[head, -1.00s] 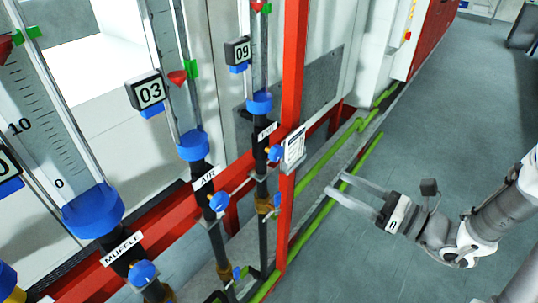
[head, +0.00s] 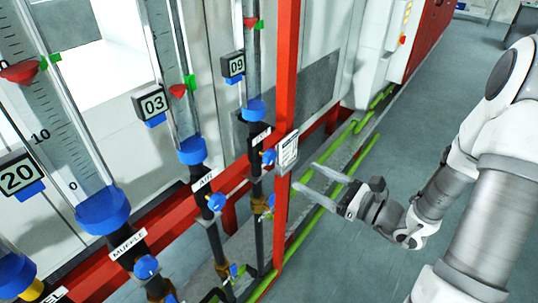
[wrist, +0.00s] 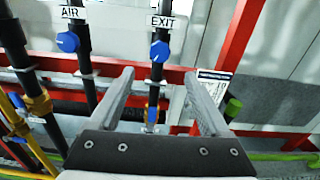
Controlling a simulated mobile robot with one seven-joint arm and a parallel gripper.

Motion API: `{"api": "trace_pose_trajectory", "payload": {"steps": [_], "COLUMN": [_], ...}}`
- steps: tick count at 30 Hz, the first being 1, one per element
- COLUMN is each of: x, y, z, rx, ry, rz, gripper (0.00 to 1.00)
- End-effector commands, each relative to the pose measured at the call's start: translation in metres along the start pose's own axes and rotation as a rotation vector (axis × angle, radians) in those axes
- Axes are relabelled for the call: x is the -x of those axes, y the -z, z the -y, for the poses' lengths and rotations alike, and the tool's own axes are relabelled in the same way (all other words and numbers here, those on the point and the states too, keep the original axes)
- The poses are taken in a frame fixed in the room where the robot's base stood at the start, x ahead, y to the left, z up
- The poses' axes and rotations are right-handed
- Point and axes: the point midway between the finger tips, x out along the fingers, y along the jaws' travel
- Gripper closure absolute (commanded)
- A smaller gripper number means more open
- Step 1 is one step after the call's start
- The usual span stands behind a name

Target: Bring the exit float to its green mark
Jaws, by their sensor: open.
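The blue exit knob (head: 268,156) is below, by the EXIT label (head: 261,136). In the wrist view the exit knob (wrist: 159,51) shows ahead, between the finger directions. My gripper (head: 305,177) is open and empty, to the right of the knob and apart from it; it also shows in the wrist view (wrist: 159,75).
A red post (head: 286,100) with a white tag (head: 287,151) stands just right of the exit knob. The air knob (head: 217,201) and muffle knob (head: 146,267) are to the left. Green pipes (head: 350,165) run low behind my gripper. The floor at right is clear.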

Motion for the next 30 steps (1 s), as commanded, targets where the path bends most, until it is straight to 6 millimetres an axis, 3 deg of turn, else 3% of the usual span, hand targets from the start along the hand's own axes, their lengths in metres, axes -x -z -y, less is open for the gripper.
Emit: {"api": "trace_pose_trajectory", "payload": {"steps": [9, 15, 21, 30], "x": [-0.072, -0.106, -0.122, -0.124], "y": [-0.002, -0.001, 0.000, 0.000], "z": [-0.002, -0.001, -0.001, 0.000], "rx": [-0.002, 0.000, 0.000, 0.000], "ry": [-0.005, -0.002, -0.001, 0.000], "rz": [0.000, 0.000, -0.001, -0.001], "gripper": [0.19, 0.19, 0.19, 0.19]}}
